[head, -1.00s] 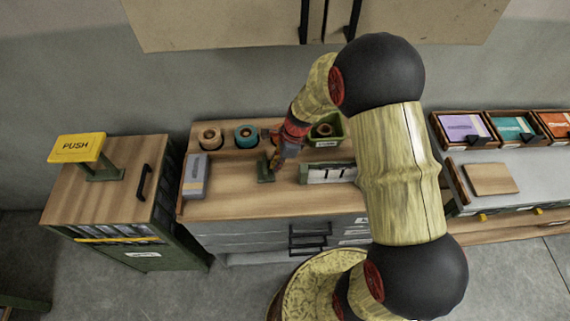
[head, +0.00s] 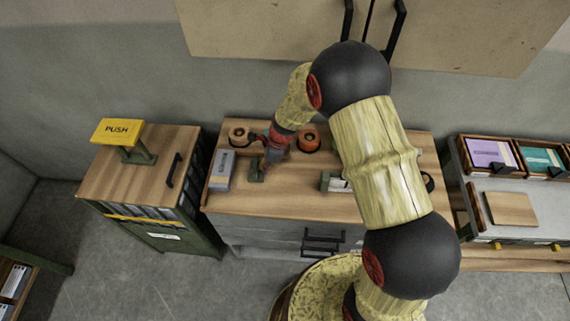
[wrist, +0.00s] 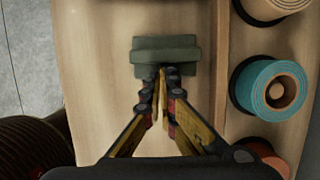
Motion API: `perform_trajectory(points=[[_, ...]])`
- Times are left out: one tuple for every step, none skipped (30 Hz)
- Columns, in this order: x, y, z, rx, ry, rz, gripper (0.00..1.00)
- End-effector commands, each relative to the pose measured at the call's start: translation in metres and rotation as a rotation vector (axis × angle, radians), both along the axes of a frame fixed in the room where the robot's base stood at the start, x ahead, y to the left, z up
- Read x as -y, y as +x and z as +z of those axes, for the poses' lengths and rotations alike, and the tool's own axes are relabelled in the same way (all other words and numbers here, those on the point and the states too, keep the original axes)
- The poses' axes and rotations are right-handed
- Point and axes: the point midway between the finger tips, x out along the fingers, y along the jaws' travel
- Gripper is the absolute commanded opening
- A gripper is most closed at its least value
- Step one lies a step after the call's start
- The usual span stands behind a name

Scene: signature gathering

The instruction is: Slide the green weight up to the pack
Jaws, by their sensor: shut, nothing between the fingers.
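The green weight (head: 256,171) is a small dark green block with a raised bar, standing on the wooden counter top. The grey pack (head: 221,169) lies to its left, with a narrow strip of bare wood between them. My gripper (head: 266,166) is shut and empty, low over the counter at the weight's right side. In the wrist view, my gripper's closed fingertips (wrist: 162,72) are at the near edge of the weight (wrist: 165,50) and seem to touch it. The pack is at most a sliver at the top edge there.
Tape rolls stand along the back of the counter: a tan one (head: 239,137), a teal one (wrist: 269,90) and an orange one (head: 308,138). A cabinet with a yellow PUSH plate (head: 117,131) is left of the counter. Trays (head: 492,154) stand at the right.

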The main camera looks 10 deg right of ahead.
Motion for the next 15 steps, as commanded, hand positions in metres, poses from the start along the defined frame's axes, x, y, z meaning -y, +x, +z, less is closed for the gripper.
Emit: perform_trajectory(points=[[-0.014, 0.003, 0.003, -0.002, 0.000, 0.005, 0.00], [-0.021, 0.006, 0.004, -0.001, -0.001, 0.005, 0.00], [-0.029, 0.009, 0.003, -0.001, -0.001, 0.004, 0.00], [-0.035, 0.011, 0.003, -0.001, -0.001, 0.004, 0.00], [-0.040, 0.012, 0.003, -0.001, -0.001, 0.005, 0.00], [-0.045, 0.014, 0.002, -0.001, -0.001, 0.003, 0.00], [-0.049, 0.015, 0.002, -0.001, -0.001, 0.002, 0.00], [-0.052, 0.016, 0.002, -0.001, -0.001, 0.002, 0.00], [-0.055, 0.018, 0.001, 0.000, -0.001, 0.002, 0.00], [-0.057, 0.018, 0.001, 0.001, 0.000, 0.002, 0.00], [-0.058, 0.019, 0.001, 0.001, 0.000, 0.002, 0.00], [-0.059, 0.019, 0.001, 0.001, 0.000, 0.001, 0.00], [-0.059, 0.019, 0.000, 0.001, 0.000, 0.001, 0.00], [-0.060, 0.019, 0.000, 0.001, 0.000, 0.000, 0.00], [-0.060, 0.019, 0.000, 0.001, 0.000, 0.000, 0.00]])
